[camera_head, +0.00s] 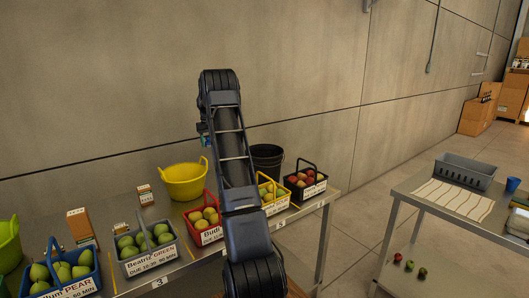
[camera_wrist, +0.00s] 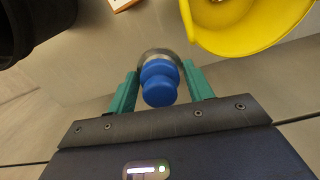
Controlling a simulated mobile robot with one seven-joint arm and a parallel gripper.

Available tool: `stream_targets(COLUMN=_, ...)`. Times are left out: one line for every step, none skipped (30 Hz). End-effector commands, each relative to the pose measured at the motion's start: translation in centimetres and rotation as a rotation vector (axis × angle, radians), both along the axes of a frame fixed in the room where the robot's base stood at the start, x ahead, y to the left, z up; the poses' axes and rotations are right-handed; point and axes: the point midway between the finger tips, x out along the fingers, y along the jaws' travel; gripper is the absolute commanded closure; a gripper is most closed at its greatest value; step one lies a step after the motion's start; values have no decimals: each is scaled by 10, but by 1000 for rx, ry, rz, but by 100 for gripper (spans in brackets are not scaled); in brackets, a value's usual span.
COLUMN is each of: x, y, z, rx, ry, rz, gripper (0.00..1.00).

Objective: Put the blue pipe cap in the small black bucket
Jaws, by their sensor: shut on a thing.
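The blue pipe cap (camera_wrist: 159,82) sits between the two teal fingers of my gripper (camera_wrist: 160,88) in the wrist view; the gripper is shut on it. A silvery round part shows just behind the cap. In the head view my gripper (camera_head: 205,138) is raised above the table, between the yellow tub and the black bucket, and the cap is too small there to make out clearly. The small black bucket (camera_head: 267,155) stands at the back of the table, right of my arm. Its dark side also shows at the upper left of the wrist view (camera_wrist: 35,25).
A yellow tub (camera_head: 184,182) stands left of my arm. Baskets of fruit line the table front, among them a red one (camera_head: 206,221) and a black one (camera_head: 305,182). Small boxes (camera_head: 145,194) stand at the left. A second table (camera_head: 410,205) is at the right.

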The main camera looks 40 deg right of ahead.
Motion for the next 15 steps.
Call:
stream_targets(x=-11, y=-24, z=1, rx=0, ry=0, rz=-21, gripper=74)
stream_targets(x=-16, y=-35, z=1, rx=0, ry=0, rz=-31, gripper=74)
stream_targets(x=-24, y=-51, z=1, rx=0, ry=0, rz=-44, gripper=74)
stream_targets(x=-30, y=-63, z=1, rx=1, ry=0, rz=-54, gripper=74)
stream_targets(x=-36, y=-75, z=1, rx=1, ry=0, rz=-63, gripper=74)
stream_targets(x=-45, y=-90, z=1, rx=1, ry=0, rz=-77, gripper=74)
stream_targets(x=-51, y=-101, z=1, rx=1, ry=1, rz=-86, gripper=74)
stream_targets(x=-58, y=-112, z=1, rx=2, ry=1, rz=-96, gripper=74)
stream_targets(x=-67, y=-126, z=1, rx=2, ry=1, rz=-108, gripper=74)
stream_targets(x=-74, y=-137, z=1, rx=2, ry=0, rz=-117, gripper=74)
stream_targets(x=-81, y=-147, z=1, rx=2, ry=0, rz=-126, gripper=74)
stream_targets(x=-90, y=-160, z=2, rx=2, ry=-1, rz=-139, gripper=74)
stream_targets(x=-97, y=-169, z=2, rx=2, ry=-1, rz=-147, gripper=74)
stream_targets(x=-104, y=-178, z=1, rx=2, ry=-1, rz=-155, gripper=74)
stream_targets(x=-112, y=-188, z=1, rx=2, ry=-1, rz=-164, gripper=74)
